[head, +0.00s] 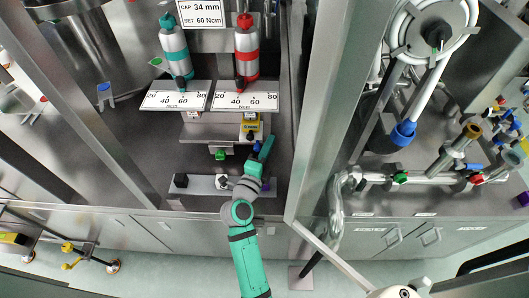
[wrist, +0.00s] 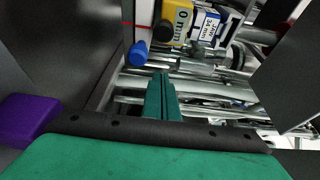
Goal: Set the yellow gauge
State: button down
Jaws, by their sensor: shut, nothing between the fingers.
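The yellow gauge (head: 250,130) sits on a rail below the right-hand dial plate in the head view. In the wrist view the yellow gauge (wrist: 182,20) is at the top, reading what looks like "0 mm", with a dark knob (wrist: 165,31) at its lower left. A blue knob (wrist: 137,53) is to the left of and below it. My gripper (head: 267,143) is just below and right of the gauge in the head view. Its green fingers (wrist: 161,76) are shut and empty, apart from the gauge and knobs in the wrist view.
A sign (head: 202,12) reads "CAP 34 mm, SET 60 Ncm". Left (head: 174,99) and right (head: 245,100) dial plates carry teal and red spindles. A blue-and-white label (wrist: 207,27) adjoins the gauge. A green knob (head: 220,153) and metal frame post (head: 325,110) are close by.

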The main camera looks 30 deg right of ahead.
aim_at(260, 136)
jog(key=shift+w+a, duration=0.2)
jog(key=shift+w, duration=0.85)
jog(key=shift+w+a, duration=0.15)
jog(key=shift+w, duration=0.9)
jog(key=shift+w, duration=0.1)
